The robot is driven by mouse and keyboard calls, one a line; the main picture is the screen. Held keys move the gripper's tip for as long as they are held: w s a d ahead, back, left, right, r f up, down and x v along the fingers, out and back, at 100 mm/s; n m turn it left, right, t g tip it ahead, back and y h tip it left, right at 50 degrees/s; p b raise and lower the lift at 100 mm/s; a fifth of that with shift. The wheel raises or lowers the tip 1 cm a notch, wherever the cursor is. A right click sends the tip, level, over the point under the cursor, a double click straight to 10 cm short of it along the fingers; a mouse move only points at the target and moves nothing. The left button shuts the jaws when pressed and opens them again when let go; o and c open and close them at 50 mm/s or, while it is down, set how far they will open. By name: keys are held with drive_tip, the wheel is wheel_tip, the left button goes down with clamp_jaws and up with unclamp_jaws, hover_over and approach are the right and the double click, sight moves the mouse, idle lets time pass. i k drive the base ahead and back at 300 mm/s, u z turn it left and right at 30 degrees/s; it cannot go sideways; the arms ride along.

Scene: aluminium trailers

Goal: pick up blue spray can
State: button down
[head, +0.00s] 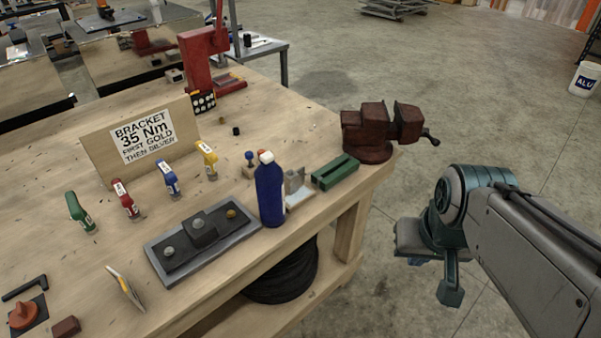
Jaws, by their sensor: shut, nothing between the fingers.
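My gripper (450,290) is off to the right of the bench, over the concrete floor, well apart from the can. It is shut and empty; its fingers are small and partly hidden by the wrist.
Beside the can are the grey tray (158,262), a green block (335,172) and a small metal bracket. A red-brown vise (375,130) sits at the bench's right corner. Several coloured bottles stand before a sign (143,140). Open floor lies right of the bench.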

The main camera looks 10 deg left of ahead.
sight(269, 179)
drive_tip(key=z, duration=0.95)
drive_tip(key=i, duration=0.6)
drive_tip(key=u, duration=2.05)
